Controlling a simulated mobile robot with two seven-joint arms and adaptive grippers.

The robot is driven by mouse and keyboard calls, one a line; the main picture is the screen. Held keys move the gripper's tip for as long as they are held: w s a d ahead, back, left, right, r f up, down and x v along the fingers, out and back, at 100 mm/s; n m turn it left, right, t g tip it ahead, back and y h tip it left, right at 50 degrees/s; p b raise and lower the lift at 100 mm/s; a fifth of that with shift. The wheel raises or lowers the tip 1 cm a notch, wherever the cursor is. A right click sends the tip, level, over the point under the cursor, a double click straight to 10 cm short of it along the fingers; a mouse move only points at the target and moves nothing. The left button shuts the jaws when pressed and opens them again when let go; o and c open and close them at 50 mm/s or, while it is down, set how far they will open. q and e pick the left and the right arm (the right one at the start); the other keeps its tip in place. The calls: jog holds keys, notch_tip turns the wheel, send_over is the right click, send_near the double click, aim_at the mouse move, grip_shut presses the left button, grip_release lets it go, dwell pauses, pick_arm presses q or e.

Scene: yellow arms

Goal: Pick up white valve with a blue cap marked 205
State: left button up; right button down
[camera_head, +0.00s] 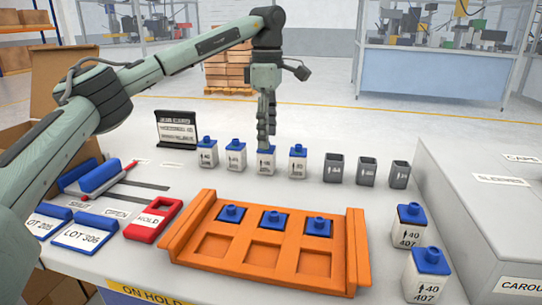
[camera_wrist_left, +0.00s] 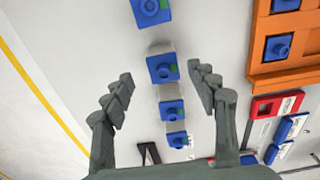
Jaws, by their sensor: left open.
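Several white valves with blue caps stand upright in a row at the back of the table. From left to right they are the first valve (camera_head: 207,155), the second (camera_head: 235,158), the third (camera_head: 265,164) and the fourth (camera_head: 298,165). Their small markings are too blurred to tell which reads 205. My left gripper (camera_head: 266,133) points down at the third valve, partly covering its cap. In the left wrist view my open gripper (camera_wrist_left: 160,72) has its fingers on either side of one blue-capped valve (camera_wrist_left: 162,68), with visible gaps. My right gripper is not in view.
An orange tray (camera_head: 180,240) with blue-capped pieces lies in front of the row. Grey blocks (camera_head: 367,172) stand right of it. White valves marked 407 (camera_head: 408,226) stand at the right. A red HOLD tray (camera_head: 152,221) and blue-edged lot cards (camera_head: 88,232) lie left.

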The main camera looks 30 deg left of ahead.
aim_at(266, 154)
pick_arm(q)
jog(key=f, duration=0.4)
jog(key=shift+s+f, duration=0.35)
jog(key=shift+f, duration=0.05)
jog(key=shift+w+f, duration=0.1)
jog(key=shift+f, duration=0.5)
jog(key=c, duration=1.3)
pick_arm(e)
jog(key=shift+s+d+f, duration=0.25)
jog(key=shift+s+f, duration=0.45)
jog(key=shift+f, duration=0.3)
